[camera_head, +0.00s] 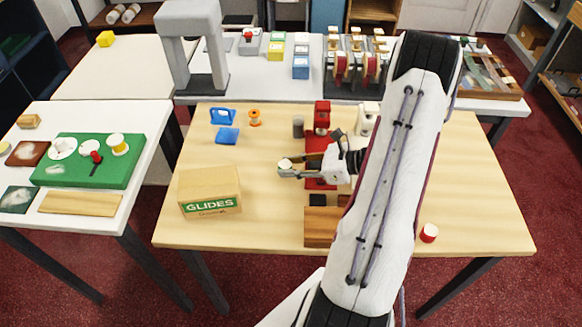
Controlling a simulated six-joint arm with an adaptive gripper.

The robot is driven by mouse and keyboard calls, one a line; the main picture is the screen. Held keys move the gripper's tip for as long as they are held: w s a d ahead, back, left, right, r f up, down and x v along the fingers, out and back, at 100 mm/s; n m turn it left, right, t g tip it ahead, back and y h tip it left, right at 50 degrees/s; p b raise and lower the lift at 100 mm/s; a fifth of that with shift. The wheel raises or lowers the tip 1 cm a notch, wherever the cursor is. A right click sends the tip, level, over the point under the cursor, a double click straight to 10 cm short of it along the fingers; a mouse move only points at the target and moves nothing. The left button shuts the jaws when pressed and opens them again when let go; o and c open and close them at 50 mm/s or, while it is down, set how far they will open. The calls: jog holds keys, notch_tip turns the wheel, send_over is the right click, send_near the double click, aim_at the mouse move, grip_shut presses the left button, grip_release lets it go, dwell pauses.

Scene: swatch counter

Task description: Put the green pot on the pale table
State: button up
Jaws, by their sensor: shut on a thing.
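My gripper (291,171) reaches left over the wooden table and is shut on a small round pot (284,164). The pot has a pale top and looks greenish at its side; the fingers hide part of it, and it is too small to tell more. I cannot tell how high it is above the wooden table.
The wooden table (270,215) bears a GLIDES carton (209,192), a blue stand (222,116), an orange spool (254,117), a red device (321,118) and a red pot (429,233). A white table (100,203) at left holds a green board (90,170). A grey arch (190,20) stands behind.

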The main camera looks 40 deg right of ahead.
jog(key=shift+f, duration=0.35)
jog(key=shift+f, duration=0.1)
jog(key=o, duration=1.1)
jog(key=shift+s+d+r, duration=0.25)
jog(key=shift+s+r, duration=0.05)
jog(key=shift+s, duration=0.05)
jog(key=v, duration=1.1)
jog(key=shift+s, duration=0.1)
